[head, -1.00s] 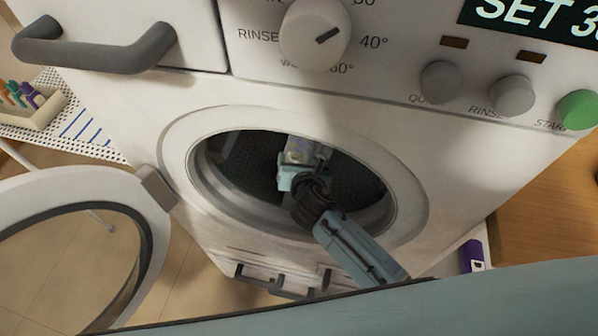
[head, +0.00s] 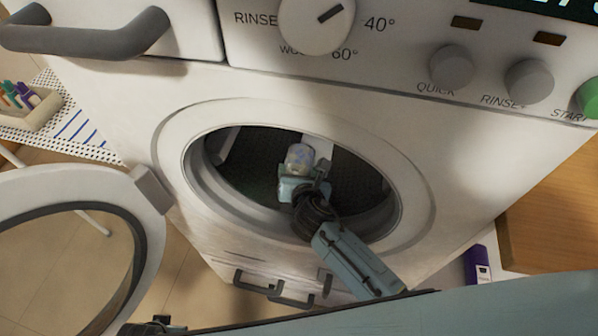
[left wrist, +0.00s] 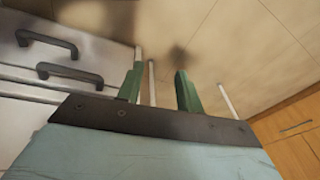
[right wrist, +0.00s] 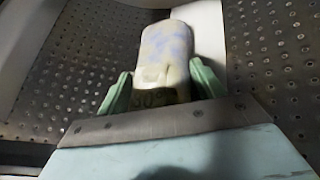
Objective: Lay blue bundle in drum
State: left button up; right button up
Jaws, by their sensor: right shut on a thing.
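The blue bundle (head: 299,158) is a pale roll with blue patches. It also shows in the right wrist view (right wrist: 166,55), between the green fingers. My right gripper (head: 303,178) is shut on it and holds it inside the drum opening. The drum (head: 250,180) is dark, perforated metal, and its holes show on both sides of the bundle in the right wrist view (right wrist: 275,60). I cannot tell whether the bundle touches the drum wall. My left gripper (left wrist: 160,88) is open and empty in the left wrist view, its green fingers apart.
The round washer door (head: 150,240) stands open at the left. A drawer handle (head: 90,40) juts out above. A purple box (head: 478,265) stands at the lower right. A tray of small bottles (head: 25,105) sits on the perforated shelf at the left.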

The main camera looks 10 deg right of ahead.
pick_arm(q)
jog(key=shift+w+d+r, duration=0.1)
pick_arm(e)
jog(key=o, duration=1.1)
jog(key=shift+r, duration=0.15)
pick_arm(q)
jog(key=s+a+f+p, duration=0.1)
jog(key=s+f+p, duration=0.3)
jog(key=s+f, duration=0.4)
jog(key=shift+s+a+g+p, duration=0.35)
jog(key=shift+s+a+g, duration=0.05)
jog(key=shift+s, duration=0.55)
pick_arm(e)
jog(key=shift+v, duration=5.95)
